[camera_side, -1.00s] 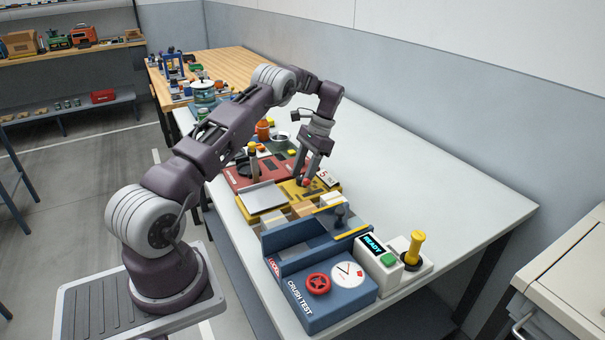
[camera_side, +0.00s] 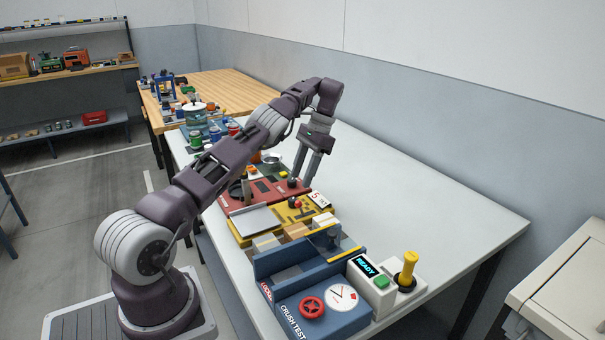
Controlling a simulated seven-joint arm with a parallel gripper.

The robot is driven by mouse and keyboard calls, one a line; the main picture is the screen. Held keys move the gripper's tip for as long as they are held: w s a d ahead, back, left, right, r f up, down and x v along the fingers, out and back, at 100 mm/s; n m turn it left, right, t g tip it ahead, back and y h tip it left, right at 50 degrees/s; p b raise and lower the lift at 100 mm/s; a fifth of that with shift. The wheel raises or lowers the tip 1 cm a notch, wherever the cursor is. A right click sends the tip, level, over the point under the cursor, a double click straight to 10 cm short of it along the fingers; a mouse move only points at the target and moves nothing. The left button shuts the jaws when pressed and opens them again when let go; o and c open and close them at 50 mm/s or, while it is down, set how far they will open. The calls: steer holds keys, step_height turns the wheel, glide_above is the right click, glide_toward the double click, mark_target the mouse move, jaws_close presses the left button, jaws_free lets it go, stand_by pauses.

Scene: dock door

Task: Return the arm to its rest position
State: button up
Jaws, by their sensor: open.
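My gripper (camera_side: 302,182) points downward over the far part of the white table (camera_side: 420,190), with its fingertips by the red station (camera_side: 265,196) and a dark knob (camera_side: 292,183) there. Nothing shows held between the fingers. Whether the tips touch the knob or are only in front of it, I cannot tell. My arm reaches out from its base at the lower left, bent at the elbow.
Nearer stand a yellow station (camera_side: 262,234) with a red knob, and the blue crush test box (camera_side: 318,306) with a red wheel and gauge. A READY display box (camera_side: 372,285) and yellow lever (camera_side: 406,268) are to its right. The table's right side is clear.

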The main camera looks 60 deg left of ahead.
steer(key=d+r+n+t, duration=0.1)
steer(key=d+r+t, duration=0.15)
steer(key=r, duration=0.55)
steer(key=d+r+n+t, duration=0.1)
steer(key=d+r, duration=0.3)
steer(key=r, duration=0.4)
steer(key=s+d+r+t, duration=0.2)
steer(key=s+d+r, duration=0.3)
steer(key=d+r, duration=0.3)
steer(key=s+d+t, duration=0.2)
steer(key=s+d, duration=0.7)
steer(key=d, duration=0.1)
steer(key=s+d+f+m+t, duration=0.1)
steer(key=s+d+f, duration=0.2)
steer(key=s, duration=0.4)
steer(key=s+d+f+m+t, duration=0.1)
steer(key=s+d+f, duration=0.2)
steer(key=s, duration=0.3)
steer(key=shift+s+d+f, duration=0.35)
steer(key=shift+d, duration=0.15)
